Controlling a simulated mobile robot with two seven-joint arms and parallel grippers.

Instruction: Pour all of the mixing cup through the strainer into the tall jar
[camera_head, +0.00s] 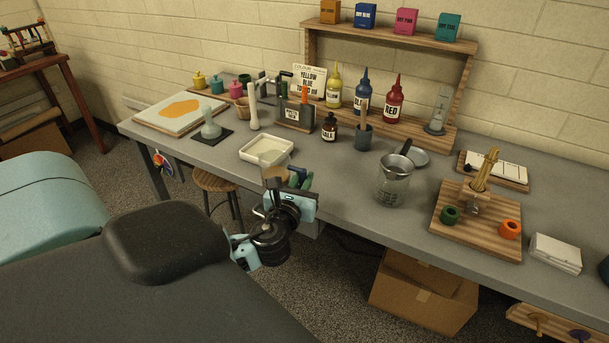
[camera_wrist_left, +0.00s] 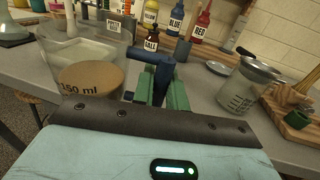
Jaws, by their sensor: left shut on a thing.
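The mixing cup (camera_head: 274,172) looks clear, with tan contents and a dark blue handle. It also shows in the left wrist view (camera_wrist_left: 91,80), with "150 ml" on its near side. My left gripper (camera_head: 302,182) has its green fingers shut on the handle, holding the cup near the front edge of the bench, left of the jar. The tall jar (camera_head: 392,190) is clear glass and stands upright on the bench; it also shows in the left wrist view (camera_wrist_left: 236,98). The metal strainer (camera_head: 396,163) sits in its mouth. The jar's inside is hard to read. My right gripper is out of view.
A white tray (camera_head: 250,155) lies behind the cup. A dark pot (camera_head: 363,138) and a brown bottle (camera_head: 329,130) stand behind and left of the jar. A wooden board (camera_head: 440,228) with brushes lies to its right. Bench between cup and jar is clear.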

